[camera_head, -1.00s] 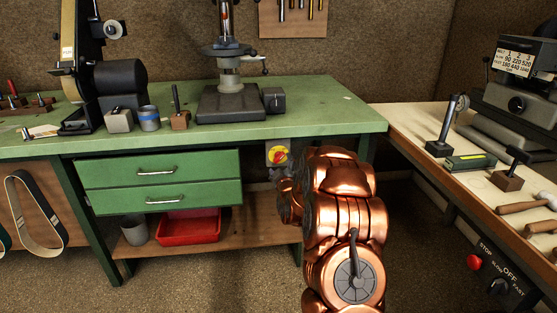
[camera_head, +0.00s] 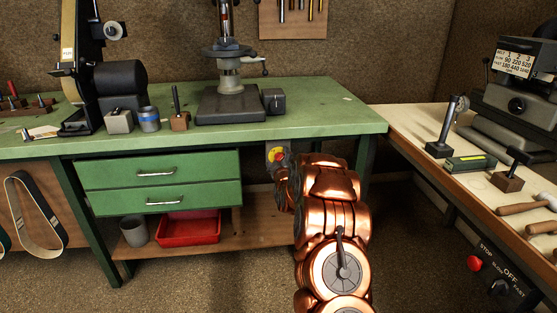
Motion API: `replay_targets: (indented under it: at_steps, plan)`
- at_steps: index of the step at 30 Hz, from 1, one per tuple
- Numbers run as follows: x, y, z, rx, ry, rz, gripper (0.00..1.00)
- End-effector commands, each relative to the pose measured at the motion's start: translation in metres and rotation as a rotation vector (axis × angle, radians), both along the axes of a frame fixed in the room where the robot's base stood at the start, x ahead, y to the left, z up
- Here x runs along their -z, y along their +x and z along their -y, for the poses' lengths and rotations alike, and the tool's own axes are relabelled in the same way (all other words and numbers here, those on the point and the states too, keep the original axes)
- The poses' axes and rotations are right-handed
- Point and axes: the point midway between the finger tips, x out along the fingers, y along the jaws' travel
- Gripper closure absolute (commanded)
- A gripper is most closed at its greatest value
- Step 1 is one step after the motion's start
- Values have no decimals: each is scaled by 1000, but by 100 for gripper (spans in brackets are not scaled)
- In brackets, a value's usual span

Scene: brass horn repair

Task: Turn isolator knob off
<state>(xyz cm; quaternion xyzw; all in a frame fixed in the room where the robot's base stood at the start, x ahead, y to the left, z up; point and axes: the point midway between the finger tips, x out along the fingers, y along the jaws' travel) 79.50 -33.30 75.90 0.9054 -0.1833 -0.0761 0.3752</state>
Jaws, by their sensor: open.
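The isolator knob (camera_head: 278,154) is red on a yellow plate, on a grey box under the front edge of the green bench, right of the drawers. My copper-coloured arm reaches up to it from the front. My gripper (camera_head: 279,168) shows only as a small dark grey part at the arm's far end, just below and in front of the knob, covering the plate's lower part. It is open. The fingertips are largely hidden, and I cannot tell whether they touch the knob. The knob's exact angle is too small to read.
The green bench top (camera_head: 320,118) overhangs the isolator. Green drawers (camera_head: 158,180) are to its left, with a red tray (camera_head: 188,232) on the lower shelf. A bench leg (camera_head: 365,160) stands to the right. The right-hand bench carries a red stop button (camera_head: 474,263).

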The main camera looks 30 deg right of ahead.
Motion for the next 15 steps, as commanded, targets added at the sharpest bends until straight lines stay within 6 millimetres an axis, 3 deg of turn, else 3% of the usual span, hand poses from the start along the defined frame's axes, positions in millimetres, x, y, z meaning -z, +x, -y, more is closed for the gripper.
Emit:
replay_targets:
  at_steps: [2,15]
  plan:
    - [0,0,0,0,0,0,21]
    - [0,0,0,0,0,0,66]
